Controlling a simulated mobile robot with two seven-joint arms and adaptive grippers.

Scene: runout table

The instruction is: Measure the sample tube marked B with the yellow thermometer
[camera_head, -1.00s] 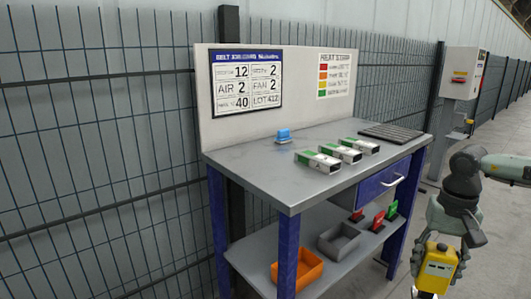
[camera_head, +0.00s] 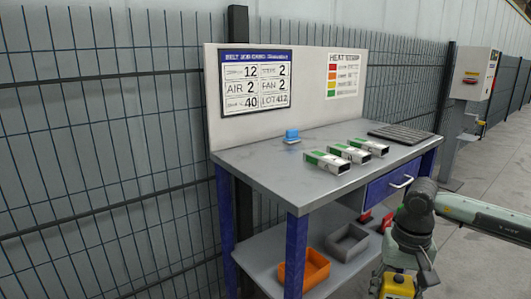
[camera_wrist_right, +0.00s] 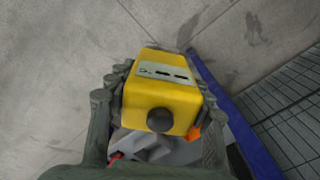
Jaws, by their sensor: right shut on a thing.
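The yellow thermometer (camera_head: 398,288) is a boxy yellow body at the bottom right of the head view, cut by the frame edge. My right gripper (camera_wrist_right: 162,84) is shut on it; in the right wrist view the yellow thermometer (camera_wrist_right: 165,95) sits between the fingers, with a grey panel and a dark round knob. Three sample tubes lie in a row on the table: a left one (camera_head: 327,162), a middle one (camera_head: 349,153) and a right one (camera_head: 369,147). My left gripper is not in view.
The table (camera_head: 250,160) has a blue object (camera_head: 292,136) and a dark ridged mat (camera_head: 401,134) on top. A blue drawer (camera_head: 388,186) is below. The lower shelf holds an orange bin (camera_head: 304,270), a grey bin (camera_head: 347,243) and red items. A wire fence stands behind.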

